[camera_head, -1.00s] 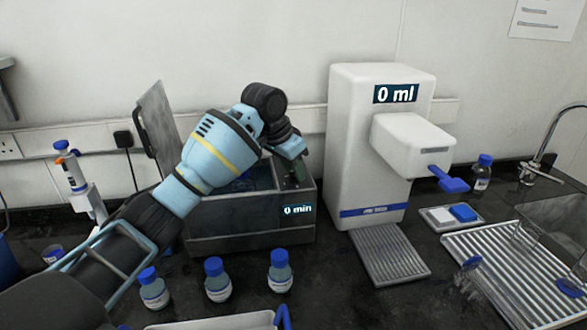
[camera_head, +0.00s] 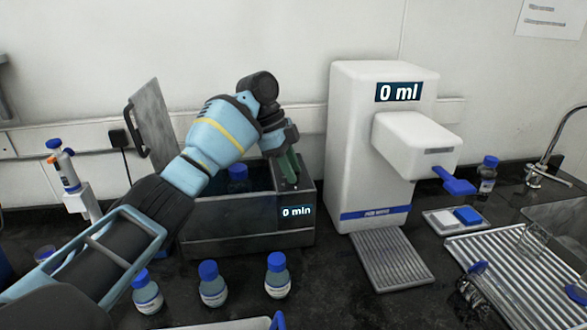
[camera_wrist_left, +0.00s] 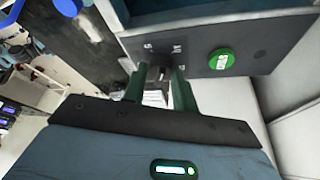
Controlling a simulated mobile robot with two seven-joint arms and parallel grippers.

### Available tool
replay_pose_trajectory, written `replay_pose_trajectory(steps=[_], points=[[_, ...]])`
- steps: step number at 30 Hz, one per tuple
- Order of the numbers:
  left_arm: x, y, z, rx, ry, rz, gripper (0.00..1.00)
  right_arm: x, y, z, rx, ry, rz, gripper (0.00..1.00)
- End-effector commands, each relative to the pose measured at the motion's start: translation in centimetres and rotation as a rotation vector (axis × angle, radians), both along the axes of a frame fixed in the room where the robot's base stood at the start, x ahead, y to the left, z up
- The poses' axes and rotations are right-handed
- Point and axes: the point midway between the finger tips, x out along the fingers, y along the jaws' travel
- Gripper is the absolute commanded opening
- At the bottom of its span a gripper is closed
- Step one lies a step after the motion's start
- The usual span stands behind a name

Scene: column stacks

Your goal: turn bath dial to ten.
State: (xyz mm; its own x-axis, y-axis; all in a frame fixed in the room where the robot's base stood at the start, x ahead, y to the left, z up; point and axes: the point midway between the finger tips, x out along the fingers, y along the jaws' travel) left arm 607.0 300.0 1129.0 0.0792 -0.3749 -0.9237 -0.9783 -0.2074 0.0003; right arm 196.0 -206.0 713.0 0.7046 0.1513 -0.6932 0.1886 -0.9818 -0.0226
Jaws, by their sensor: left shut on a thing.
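The bath (camera_head: 215,243) is a dark metal tank with its lid (camera_head: 152,125) raised. Its display (camera_head: 296,211) reads "0 min". My left gripper (camera_head: 289,175) points down at the panel on the bath's right end. In the left wrist view, the gripper (camera_wrist_left: 158,80) is shut on the dark dial (camera_wrist_left: 160,66), one green-edged finger on each side. Small white marks surround the dial, partly hidden and too small to read surely. A green round button (camera_wrist_left: 222,60) sits beside it on the dark panel. My right gripper is out of view.
A blue-capped bottle (camera_head: 238,176) stands in the bath. Several similar bottles (camera_head: 213,287) stand in front. A white dispenser (camera_head: 352,150) reading "0 ml" stands close on the right. A pipette (camera_head: 68,175) on a stand is at left.

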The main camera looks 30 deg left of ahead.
Motion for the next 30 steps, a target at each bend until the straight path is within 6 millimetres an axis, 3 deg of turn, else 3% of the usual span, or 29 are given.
replay_pose_trajectory(steps=[15, 30], points=[[0.25, -0.05, -0.02, 0.0, 0.0, -0.36, 0.05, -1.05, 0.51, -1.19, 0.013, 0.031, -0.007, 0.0], [0.26, -0.02, -0.03, 0.002, 0.001, -0.438, 0.05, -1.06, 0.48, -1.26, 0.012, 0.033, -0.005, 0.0]])
